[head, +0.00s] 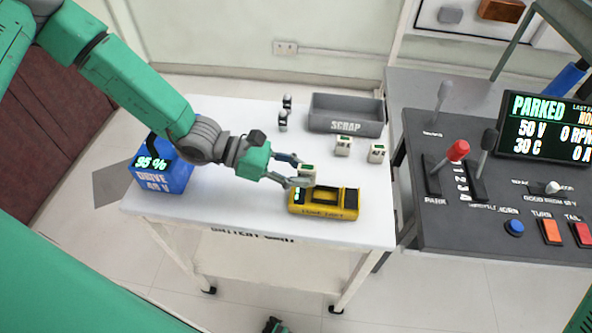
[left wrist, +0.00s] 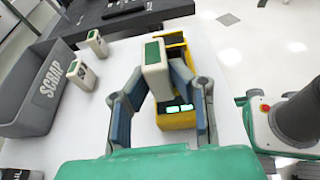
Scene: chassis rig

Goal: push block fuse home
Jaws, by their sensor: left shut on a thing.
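My left gripper (head: 298,173) is shut on a pale block fuse (head: 307,170) with a green top. In the left wrist view the fuse (left wrist: 157,68) is upright between the two fingers (left wrist: 157,88). The yellow fuse unit (head: 335,213), with green lit marks at one end and a recess in its top, lies on the white table. The held fuse appears above and beside the unit's lit end; the views do not show whether they touch. The unit also shows behind the fuse in the left wrist view (left wrist: 178,122). My right gripper is not visible.
Two more block fuses (head: 343,146) (head: 377,153) stand before the grey SCRAP bin (head: 345,126). Small black-and-white parts (head: 284,120) stand left of it. A blue DRIVE battery (head: 160,178) is at the table's left. A control console (head: 470,225) is on the right.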

